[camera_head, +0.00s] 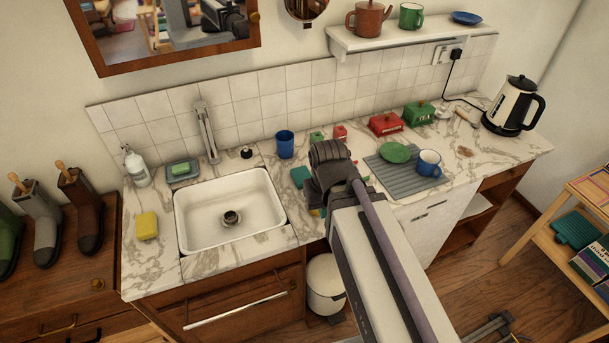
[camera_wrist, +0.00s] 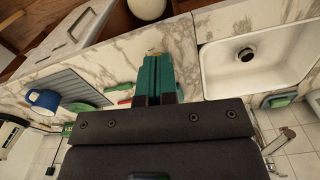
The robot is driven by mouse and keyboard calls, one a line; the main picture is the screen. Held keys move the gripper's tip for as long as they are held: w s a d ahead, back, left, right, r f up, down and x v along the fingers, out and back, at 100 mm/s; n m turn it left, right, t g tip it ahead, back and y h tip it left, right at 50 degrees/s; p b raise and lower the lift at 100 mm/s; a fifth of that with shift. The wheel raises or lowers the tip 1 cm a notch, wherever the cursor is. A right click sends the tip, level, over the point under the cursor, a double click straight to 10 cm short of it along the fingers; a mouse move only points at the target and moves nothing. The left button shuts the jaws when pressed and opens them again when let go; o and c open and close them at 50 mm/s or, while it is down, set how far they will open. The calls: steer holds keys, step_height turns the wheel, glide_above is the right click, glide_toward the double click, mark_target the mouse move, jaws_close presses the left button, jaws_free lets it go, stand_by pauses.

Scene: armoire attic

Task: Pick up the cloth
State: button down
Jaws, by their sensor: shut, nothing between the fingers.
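My gripper (camera_wrist: 156,98) is shut and empty, with its two teal fingers side by side, pointing at the marble counter between the sink and the drying mat. In the head view my gripper (camera_head: 316,211) is mostly hidden by my wrist. A flat teal patch (camera_head: 300,176) lies on the counter just left of my wrist and looks like the cloth, but I cannot be sure. In the wrist view my gripper's body hides that area. A small yellowish bit (camera_wrist: 154,53) shows at the fingertips; I cannot tell what it is.
The white sink (camera_head: 231,205) is left of my gripper. A grey drying mat (camera_head: 381,168) with a green plate (camera_head: 395,153) and blue mug (camera_head: 428,163) is to the right. A blue cup (camera_head: 285,144) stands behind. A yellow block (camera_head: 147,225) lies left of the sink.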

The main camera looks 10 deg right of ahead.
stand_by(0.4)
jaws_free()
steer(key=n+b, duration=0.5)
steer(key=n, duration=1.5)
glide_above(302, 174)
step_height(302, 174, down, 5)
step_height(302, 174, down, 12)
steer(key=b, duration=1.1)
steer(key=shift+w+r+b, duration=0.1)
steer(key=shift+r+b, duration=0.05)
steer(key=shift+b, duration=0.15)
steer(key=shift+r, duration=0.25)
steer(key=c, duration=0.7)
